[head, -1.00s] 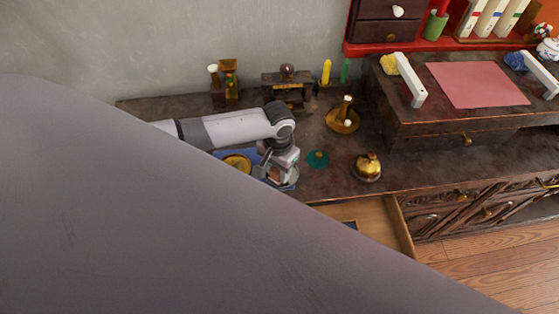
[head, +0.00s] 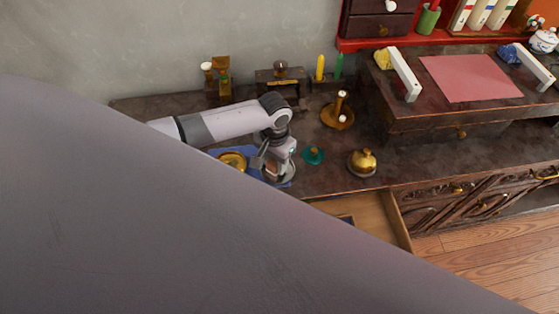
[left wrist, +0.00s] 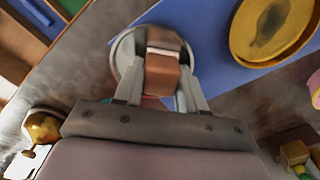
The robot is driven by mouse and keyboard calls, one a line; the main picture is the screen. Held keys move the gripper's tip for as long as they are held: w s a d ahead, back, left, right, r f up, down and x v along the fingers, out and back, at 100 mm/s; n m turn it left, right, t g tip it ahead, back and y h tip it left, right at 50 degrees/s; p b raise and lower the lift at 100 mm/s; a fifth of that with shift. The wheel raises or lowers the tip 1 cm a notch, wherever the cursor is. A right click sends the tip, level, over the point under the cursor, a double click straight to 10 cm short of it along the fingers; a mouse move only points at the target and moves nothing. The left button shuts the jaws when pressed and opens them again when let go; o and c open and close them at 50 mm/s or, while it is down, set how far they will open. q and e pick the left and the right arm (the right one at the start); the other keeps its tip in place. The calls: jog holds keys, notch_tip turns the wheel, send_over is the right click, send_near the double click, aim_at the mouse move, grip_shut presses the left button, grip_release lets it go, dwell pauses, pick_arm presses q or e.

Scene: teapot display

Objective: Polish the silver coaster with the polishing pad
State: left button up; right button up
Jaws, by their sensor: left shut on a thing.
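The silver coaster (left wrist: 125,52) is a round, shiny disc on a blue mat (left wrist: 200,28); it also shows in the head view (head: 289,174), partly behind the hand. My left gripper (left wrist: 161,88) is shut on the polishing pad (left wrist: 162,72), a brown block with a paler end. In the left wrist view the pad overlaps the coaster and hides part of it. Whether they touch is not clear. In the head view the left gripper (head: 272,161) is over the coaster, and the pad is hard to make out. My right gripper is not in view.
A gold coaster (left wrist: 252,40) with a dark patch lies beside the silver one. A small teal item (head: 313,155) and a brass bell (head: 362,163) stand to the right. A drawer (head: 397,220) is open below the front edge. A large grey form blocks the lower left.

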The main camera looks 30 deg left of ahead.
pick_arm(q)
jog(key=shift+s+d+f, duration=0.1)
jog(key=shift+s+d, duration=0.1)
jog(key=shift+s, duration=0.65)
jog(key=shift+w+d, duration=0.2)
jog(key=shift+d, duration=0.65)
jog(key=shift+w+a+b, duration=0.2)
jog(key=shift+w+b, duration=0.1)
jog(key=shift+w, duration=0.55)
jog(key=shift+s+a+p, duration=0.25)
jog(key=shift+a+p, duration=0.05)
jog(key=shift+a, duration=0.55)
jog(key=shift+s+d, duration=0.25)
jog(key=shift+s, duration=0.55)
jog(key=shift+w+d, duration=0.25)
jog(key=shift+d, duration=0.55)
jog(key=shift+r, duration=0.2)
jog(key=shift+r, duration=2.95)
